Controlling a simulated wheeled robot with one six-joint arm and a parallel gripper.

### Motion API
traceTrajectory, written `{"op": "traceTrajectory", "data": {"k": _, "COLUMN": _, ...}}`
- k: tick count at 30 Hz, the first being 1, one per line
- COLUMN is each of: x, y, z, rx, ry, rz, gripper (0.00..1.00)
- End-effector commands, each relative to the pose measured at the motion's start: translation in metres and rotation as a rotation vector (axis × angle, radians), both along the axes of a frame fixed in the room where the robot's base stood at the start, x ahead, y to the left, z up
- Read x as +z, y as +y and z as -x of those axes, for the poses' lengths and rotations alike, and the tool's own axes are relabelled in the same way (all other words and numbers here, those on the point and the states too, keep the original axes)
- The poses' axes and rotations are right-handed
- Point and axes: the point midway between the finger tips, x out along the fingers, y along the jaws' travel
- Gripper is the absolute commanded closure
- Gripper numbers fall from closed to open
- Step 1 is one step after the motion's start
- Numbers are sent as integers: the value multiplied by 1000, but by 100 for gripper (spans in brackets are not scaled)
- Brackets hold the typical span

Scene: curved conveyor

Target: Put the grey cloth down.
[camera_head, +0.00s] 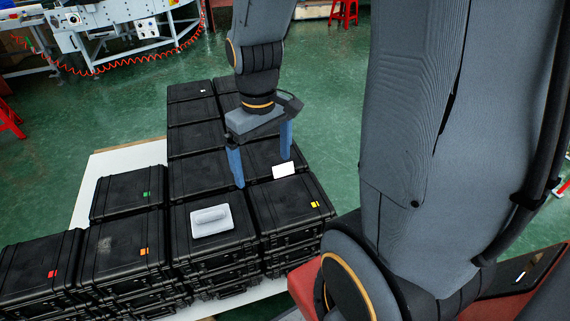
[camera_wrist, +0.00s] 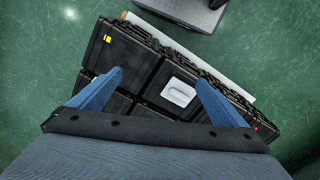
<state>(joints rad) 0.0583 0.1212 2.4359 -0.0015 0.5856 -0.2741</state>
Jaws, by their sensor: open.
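The grey cloth (camera_head: 211,219), a pale folded piece with a raised roll on top, lies on the lid of a black case at the front of the stacks. In the wrist view the cloth (camera_wrist: 179,92) shows between the blue fingers. My gripper (camera_head: 264,172) is open and empty, its two blue fingers (camera_wrist: 160,87) wide apart. In the head view it hangs above the cases, behind and to the right of the cloth, apart from it.
Black cases stand in several stacks on a white board (camera_head: 92,187). Coloured tags mark their lids, such as the yellow tag (camera_head: 314,204). A white card (camera_head: 284,170) lies by the right finger. Green floor (camera_head: 335,115) is open around the stacks.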

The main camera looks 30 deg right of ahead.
Motion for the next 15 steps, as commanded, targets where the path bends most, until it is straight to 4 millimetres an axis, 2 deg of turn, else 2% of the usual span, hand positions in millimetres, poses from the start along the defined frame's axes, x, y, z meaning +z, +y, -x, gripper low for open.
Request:
{"op": "traceTrajectory", "data": {"k": 3, "x": 16, "y": -15, "z": 32, "rx": -194, "ry": -4, "rz": 0, "gripper": 4}}
{"op": "traceTrajectory", "data": {"k": 6, "x": 22, "y": -21, "z": 50, "rx": -299, "ry": -2, "rz": 1, "gripper": 4}}
{"op": "traceTrajectory", "data": {"k": 10, "x": 25, "y": -24, "z": 60, "rx": -361, "ry": 0, "rz": 0, "gripper": 4}}
{"op": "traceTrajectory", "data": {"k": 15, "x": 25, "y": -24, "z": 61, "rx": -369, "ry": 1, "rz": 1, "gripper": 4}}
